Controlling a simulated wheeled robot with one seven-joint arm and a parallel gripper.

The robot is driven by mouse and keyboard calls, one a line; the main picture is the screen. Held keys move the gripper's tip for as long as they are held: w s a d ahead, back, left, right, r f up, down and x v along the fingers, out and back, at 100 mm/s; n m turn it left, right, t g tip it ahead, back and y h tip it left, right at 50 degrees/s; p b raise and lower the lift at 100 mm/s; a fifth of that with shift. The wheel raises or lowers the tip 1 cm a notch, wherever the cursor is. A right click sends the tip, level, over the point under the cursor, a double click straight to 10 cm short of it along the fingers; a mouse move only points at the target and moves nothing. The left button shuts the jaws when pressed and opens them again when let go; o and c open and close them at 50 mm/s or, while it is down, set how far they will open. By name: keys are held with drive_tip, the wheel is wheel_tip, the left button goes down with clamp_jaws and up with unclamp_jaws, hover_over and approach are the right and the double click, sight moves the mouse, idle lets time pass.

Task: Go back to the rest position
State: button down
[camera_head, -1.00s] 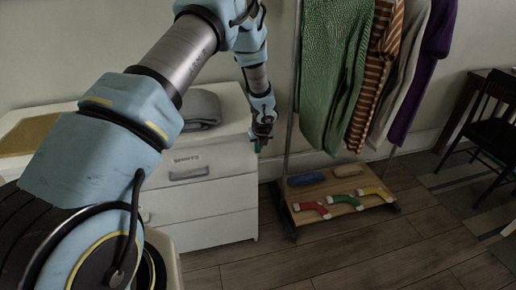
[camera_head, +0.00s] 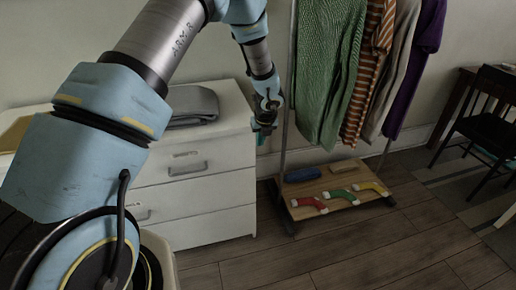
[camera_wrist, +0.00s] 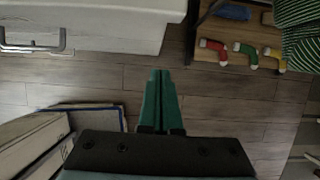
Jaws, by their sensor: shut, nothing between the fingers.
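My gripper (camera_head: 262,128) hangs at the end of my arm, in front of the right end of the white dresser and left of the clothes rack. In the wrist view its green fingers (camera_wrist: 161,100) are together and empty, pointing over the bare wooden floor. The arm reaches across the left and top of the head view. No object touches the fingers.
The white dresser (camera_head: 200,210) has a folded grey cloth (camera_head: 193,104) on top. The clothes rack's wooden shelf (camera_head: 330,212) holds red (camera_head: 309,203), green (camera_head: 341,196) and yellow (camera_head: 371,187) socks. A dark chair (camera_head: 490,120) stands at right. Floor (camera_head: 390,245) in front is clear.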

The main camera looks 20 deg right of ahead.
drive_tip(key=s+a+r+n, duration=0.1)
drive_tip(key=a+r+n, duration=0.35)
drive_tip(key=a, duration=0.25)
drive_tip(key=s+a+r+n+g+y, duration=0.1)
drive_tip(key=a+r+n, duration=0.3)
drive_tip(key=a+n, duration=0.25)
drive_tip(key=s+a+r+n, duration=0.1)
drive_tip(key=a+r+n, duration=0.4)
drive_tip(key=a, duration=0.3)
drive_tip(key=s+a+r+n+g, duration=0.1)
drive_tip(key=s+a+r+n, duration=0.1)
drive_tip(key=s+a+n, duration=0.4)
drive_tip(key=s+a+r+n, duration=0.2)
drive_tip(key=s+a+n, duration=0.4)
drive_tip(key=n, duration=0.8)
drive_tip(key=a, duration=0.3)
drive_tip(key=shift+s+r+g+h, duration=0.3)
drive_tip(key=shift+s+g, duration=0.1)
